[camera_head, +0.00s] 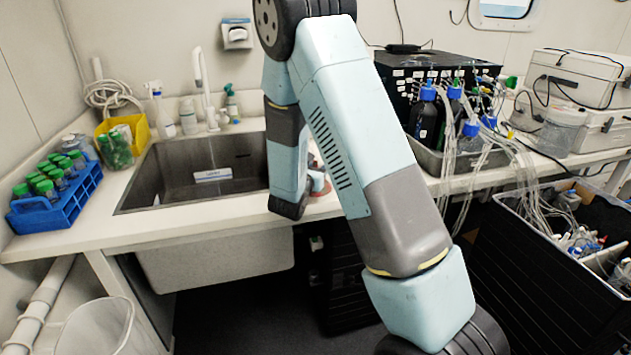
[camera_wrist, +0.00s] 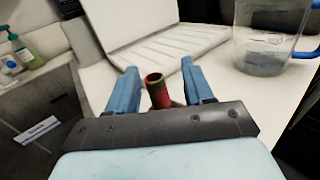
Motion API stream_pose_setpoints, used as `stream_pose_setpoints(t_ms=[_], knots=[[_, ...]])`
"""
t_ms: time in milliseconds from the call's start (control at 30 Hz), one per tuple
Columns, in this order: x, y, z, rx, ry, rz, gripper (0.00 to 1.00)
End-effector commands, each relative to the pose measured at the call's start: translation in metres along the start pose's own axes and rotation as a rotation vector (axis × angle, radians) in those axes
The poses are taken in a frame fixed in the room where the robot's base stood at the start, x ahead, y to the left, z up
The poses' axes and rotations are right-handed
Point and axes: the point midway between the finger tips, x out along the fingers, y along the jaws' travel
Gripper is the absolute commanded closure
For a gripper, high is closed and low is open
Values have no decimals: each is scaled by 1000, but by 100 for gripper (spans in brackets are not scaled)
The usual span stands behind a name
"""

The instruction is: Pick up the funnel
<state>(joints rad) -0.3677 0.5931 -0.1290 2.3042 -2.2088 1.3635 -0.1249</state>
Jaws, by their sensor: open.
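A narrow red tube with a dark open top and greenish edges (camera_wrist: 158,94) stands between the fingers of my gripper (camera_wrist: 158,70) in the wrist view. It may be the funnel's spout; its lower part is hidden behind the gripper body. The blue fingers are open, one on each side of the tube, with a visible gap on both sides. In the head view, a bit of red (camera_head: 319,184) shows on the counter beside the sink, mostly hidden by my arm. My gripper is hard to make out there.
A white ribbed board (camera_wrist: 165,45) lies just beyond the fingers. A clear jug with a blue handle (camera_wrist: 262,42) stands at right. The sink (camera_head: 205,170) is left of my arm, and a blue rack with green-capped bottles (camera_head: 60,207) stands further left.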

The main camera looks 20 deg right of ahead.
Motion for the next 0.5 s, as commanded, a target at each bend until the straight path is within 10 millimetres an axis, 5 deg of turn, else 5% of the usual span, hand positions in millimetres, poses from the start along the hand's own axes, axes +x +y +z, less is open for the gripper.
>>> stream_pose_setpoints(t_ms=[167, 500], knots=[[0, 0, 0, 0, 0, 1, 48], [0, 0, 0, 0, 0, 1, 81]])
